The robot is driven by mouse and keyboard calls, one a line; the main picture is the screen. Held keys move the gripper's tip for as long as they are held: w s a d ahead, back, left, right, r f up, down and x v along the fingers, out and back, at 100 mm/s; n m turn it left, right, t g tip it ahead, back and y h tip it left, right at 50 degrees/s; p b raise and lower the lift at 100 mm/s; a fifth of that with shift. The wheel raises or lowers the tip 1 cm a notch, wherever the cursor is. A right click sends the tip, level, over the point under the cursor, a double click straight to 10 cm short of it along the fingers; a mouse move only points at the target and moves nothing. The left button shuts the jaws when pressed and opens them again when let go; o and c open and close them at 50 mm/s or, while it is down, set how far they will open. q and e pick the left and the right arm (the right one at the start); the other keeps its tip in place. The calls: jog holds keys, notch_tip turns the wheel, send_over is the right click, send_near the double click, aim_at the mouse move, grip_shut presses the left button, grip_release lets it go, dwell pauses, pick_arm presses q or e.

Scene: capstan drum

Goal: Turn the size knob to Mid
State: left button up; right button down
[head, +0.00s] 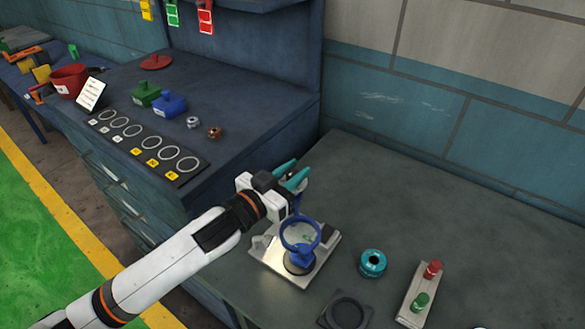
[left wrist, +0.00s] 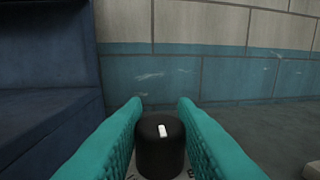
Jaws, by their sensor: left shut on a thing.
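The size knob (left wrist: 160,146) is a dark round knob with a short white mark on its top, seen in the left wrist view. It stands between the teal fingers of my left gripper (left wrist: 160,128), which is shut on it. The white mark points roughly away from the wrist, leaning slightly left. The lettering on the pale plate below is mostly hidden, so I cannot read the setting. In the head view my left gripper (head: 298,179) is at the back of a metal-based device with a blue ring (head: 300,232); the knob is largely hidden there. My right gripper is not in view.
A teal round part (head: 373,263), a plate with red and green buttons (head: 419,294) and a dark square holder (head: 345,312) are right of the device. The blue bench at left holds a ring board (head: 146,146) and blocks. The grey bench's back right is clear.

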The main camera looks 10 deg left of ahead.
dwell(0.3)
pick_arm(q)
jog(key=o, duration=1)
jog(key=shift+c, duration=0.2)
jog(key=b+v, duration=0.2)
jog(key=v, duration=1)
jog(key=shift+a, duration=0.1)
